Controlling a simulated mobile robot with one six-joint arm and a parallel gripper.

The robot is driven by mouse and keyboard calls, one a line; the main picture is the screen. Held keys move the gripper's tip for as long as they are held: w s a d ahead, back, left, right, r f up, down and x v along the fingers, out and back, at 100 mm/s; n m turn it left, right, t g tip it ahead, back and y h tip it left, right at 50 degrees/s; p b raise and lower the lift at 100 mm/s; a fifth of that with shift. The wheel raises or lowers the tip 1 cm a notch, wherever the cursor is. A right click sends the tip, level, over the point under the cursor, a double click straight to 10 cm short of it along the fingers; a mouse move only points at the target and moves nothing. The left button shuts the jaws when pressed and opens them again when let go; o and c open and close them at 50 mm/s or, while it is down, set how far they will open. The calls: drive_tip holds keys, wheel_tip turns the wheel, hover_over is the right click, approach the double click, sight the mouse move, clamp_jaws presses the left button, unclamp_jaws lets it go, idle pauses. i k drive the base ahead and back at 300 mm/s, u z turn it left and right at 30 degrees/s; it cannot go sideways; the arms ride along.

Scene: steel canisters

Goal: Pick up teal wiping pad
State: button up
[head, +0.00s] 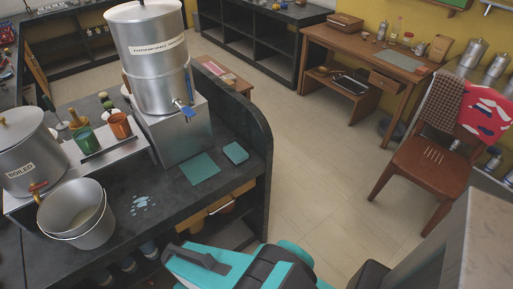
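A small, thick teal pad (235,153) lies on the dark counter (165,205), close to its rounded right end. A flat, thin teal square (199,168) lies just left of it, in front of the steel stand; the two look slightly apart. Teal and black parts of my own body show at the bottom middle, below the counter's front edge. I cannot make out gripper fingers among them. Nothing of mine touches the pad.
A large steel canister (150,65) with a blue-handled tap stands on a steel stand (180,135) behind the pads. Steel buckets (92,235), a pot marked "BOILED" (28,150) and a wet patch (140,203) are left. The floor (305,175) at right is clear.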

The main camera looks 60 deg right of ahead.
sight(233, 151)
drive_tip(key=u, duration=0.75)
drive_tip(key=k, duration=0.15)
drive_tip(key=z, duration=2.35)
drive_tip(key=k, duration=0.95)
drive_tip(key=u, duration=0.2)
drive_tip(key=i, duration=0.7)
